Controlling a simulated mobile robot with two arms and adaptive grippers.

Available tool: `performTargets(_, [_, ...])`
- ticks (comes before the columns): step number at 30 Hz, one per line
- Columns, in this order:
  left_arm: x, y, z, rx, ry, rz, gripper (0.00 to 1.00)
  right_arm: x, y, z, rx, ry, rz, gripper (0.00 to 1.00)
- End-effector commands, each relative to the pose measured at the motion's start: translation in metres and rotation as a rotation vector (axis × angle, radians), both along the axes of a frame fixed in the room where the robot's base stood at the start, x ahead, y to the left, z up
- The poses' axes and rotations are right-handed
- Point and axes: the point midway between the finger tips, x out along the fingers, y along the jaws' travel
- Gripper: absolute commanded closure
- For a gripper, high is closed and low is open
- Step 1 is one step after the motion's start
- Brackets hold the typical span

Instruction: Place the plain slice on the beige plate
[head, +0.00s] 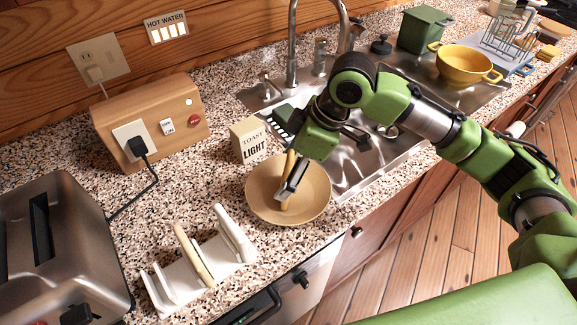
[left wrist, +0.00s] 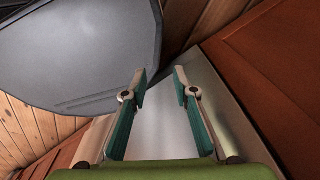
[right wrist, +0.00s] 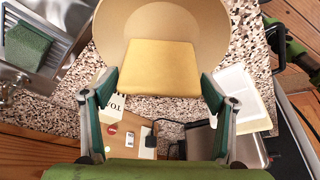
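The beige plate (head: 262,206) lies on the speckled counter, just left of the sink; it also fills the top of the right wrist view (right wrist: 112,22). A plain golden-tan slice (right wrist: 160,68) is over it, seen nearly edge-on in the head view (head: 290,165). My right gripper (right wrist: 160,78) is shut on the slice by its two side edges, with a finger on each side. Whether the slice touches the plate is unclear. My left gripper (left wrist: 159,84) is open and empty, out of the head view.
A toaster (head: 55,245) stands at the left. A "TOAST LIGHT" block (head: 250,140) is behind the plate. The sink (head: 375,165) is to the right, with a yellow colander (head: 465,66) beyond.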

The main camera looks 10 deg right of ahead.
Motion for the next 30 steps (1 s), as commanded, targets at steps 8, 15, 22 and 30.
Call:
performTargets(8, [0.000, 0.000, 0.000, 0.000, 0.001, 0.000, 0.73, 0.000, 0.000, 0.001, 0.000, 0.000, 0.000, 0.11])
performTargets(15, [0.000, 0.000, -0.002, 0.000, 0.001, 0.001, 0.73, 0.000, -0.003, 0.012, 0.001, -0.003, -0.001, 0.11])
performTargets(22, [0.000, 0.000, -0.006, 0.000, 0.000, 0.000, 0.73, -0.007, -0.019, 0.055, 0.000, -0.007, -0.001, 0.11])
performTargets(30, [0.000, 0.000, -0.008, 0.000, 0.000, 0.000, 0.73, -0.014, -0.037, 0.100, 0.000, -0.002, -0.002, 0.11])
